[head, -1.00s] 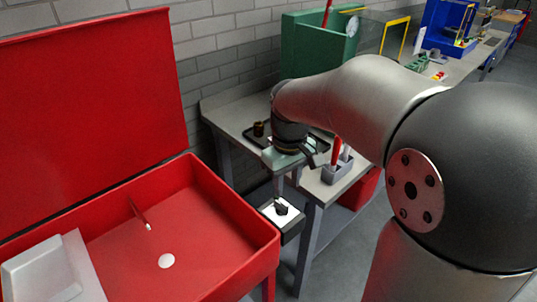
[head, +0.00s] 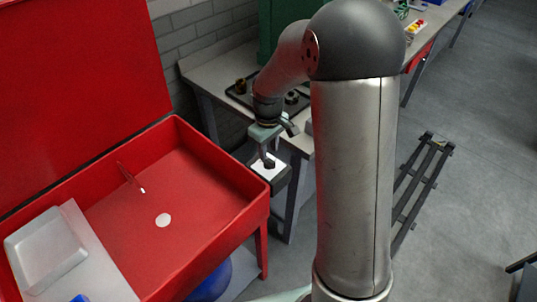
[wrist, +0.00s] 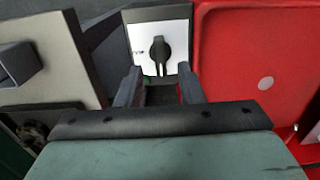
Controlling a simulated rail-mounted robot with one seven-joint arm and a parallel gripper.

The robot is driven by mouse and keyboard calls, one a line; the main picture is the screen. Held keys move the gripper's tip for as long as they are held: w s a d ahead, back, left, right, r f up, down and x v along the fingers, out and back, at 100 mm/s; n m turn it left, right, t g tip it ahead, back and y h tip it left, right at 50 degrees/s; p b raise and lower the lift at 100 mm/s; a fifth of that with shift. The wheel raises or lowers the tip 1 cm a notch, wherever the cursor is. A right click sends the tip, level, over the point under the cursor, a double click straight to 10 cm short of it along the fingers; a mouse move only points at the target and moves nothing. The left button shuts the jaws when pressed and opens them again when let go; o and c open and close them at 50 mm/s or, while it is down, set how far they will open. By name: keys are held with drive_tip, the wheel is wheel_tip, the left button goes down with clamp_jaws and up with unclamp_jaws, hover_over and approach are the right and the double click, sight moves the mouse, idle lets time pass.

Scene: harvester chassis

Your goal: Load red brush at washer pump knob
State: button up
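The black pump knob (head: 269,164) sits on a white plate on a dark box beside the red washer. In the wrist view the knob (wrist: 160,50) points toward my gripper, just beyond the fingertips. My gripper (wrist: 159,76) is open, with a gap between its fingers. In the head view my gripper (head: 263,150) is low over the plate, close to the knob; contact cannot be told. A thin red rod with a pale tip (head: 131,178) shows in the washer basin (head: 205,190).
The washer's red lid (head: 80,90) stands open at the left. A grey workbench (head: 215,75) with a dark tray stands behind my gripper. My arm hides part of the bench. A low black rack (head: 420,180) stands on the floor at right, with clear floor around it.

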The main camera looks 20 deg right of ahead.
sight(268, 159)
drive_tip(key=shift+f, duration=2.1)
clamp_jaws()
drive_tip(key=shift+f+m+b, duration=0.25)
drive_tip(key=shift+m+b, duration=0.55)
drive_tip(key=shift+r+m+b, duration=0.2)
drive_tip(key=shift+m+b, duration=0.25)
drive_tip(key=shift+m, duration=0.35)
drive_tip(key=shift+r, duration=0.1)
unclamp_jaws()
